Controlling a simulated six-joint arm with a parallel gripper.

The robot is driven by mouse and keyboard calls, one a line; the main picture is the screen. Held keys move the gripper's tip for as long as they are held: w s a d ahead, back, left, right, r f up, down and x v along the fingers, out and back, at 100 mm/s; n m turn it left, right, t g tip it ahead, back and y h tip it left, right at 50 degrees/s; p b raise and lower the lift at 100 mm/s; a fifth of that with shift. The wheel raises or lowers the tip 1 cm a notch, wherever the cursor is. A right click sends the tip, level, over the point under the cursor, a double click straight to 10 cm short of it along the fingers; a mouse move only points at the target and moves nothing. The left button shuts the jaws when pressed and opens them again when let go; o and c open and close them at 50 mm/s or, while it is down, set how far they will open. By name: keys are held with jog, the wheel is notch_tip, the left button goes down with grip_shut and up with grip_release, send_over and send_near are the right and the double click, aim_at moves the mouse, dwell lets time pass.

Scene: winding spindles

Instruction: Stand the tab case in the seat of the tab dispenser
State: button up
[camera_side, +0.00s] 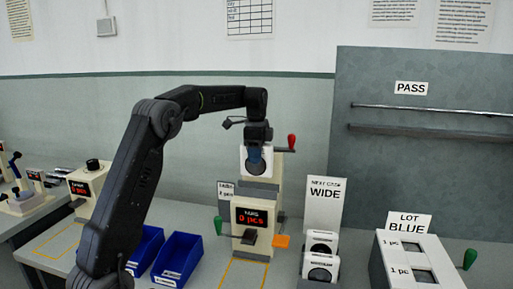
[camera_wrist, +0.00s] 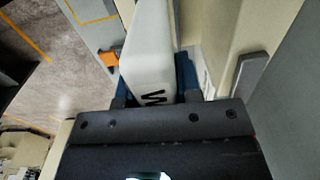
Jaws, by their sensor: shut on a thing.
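The tab case (camera_side: 243,161) is white with a dark round window, and stands upright in my gripper (camera_side: 256,158). In the wrist view the case (camera_wrist: 150,50) is pinched between blue fingertips, with part of a dark letter showing. The tab dispenser (camera_side: 247,200) is a cream machine with a display reading 0 pcs. The case is just over the grey seat (camera_side: 262,186) at its upper front. I cannot tell whether its lower edge touches the seat or is a little above it.
Two more white cases (camera_side: 322,240) stand by a WIDE sign (camera_side: 323,203) on the right. A LOT BLUE box (camera_side: 440,258) is farther right. Blue bins (camera_side: 178,258) lie left. A red-knobbed lever (camera_side: 291,141) and an orange block (camera_side: 282,241) stick out of the dispenser.

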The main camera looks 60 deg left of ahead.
aim_at(256, 172)
jog(key=shift+f, duration=1.1)
jog(key=shift+f, duration=2.1)
jog(key=o, duration=1.1)
notch_tip(256, 172, up, 14)
jog(key=shift+f, duration=0.15)
dwell(0.5)
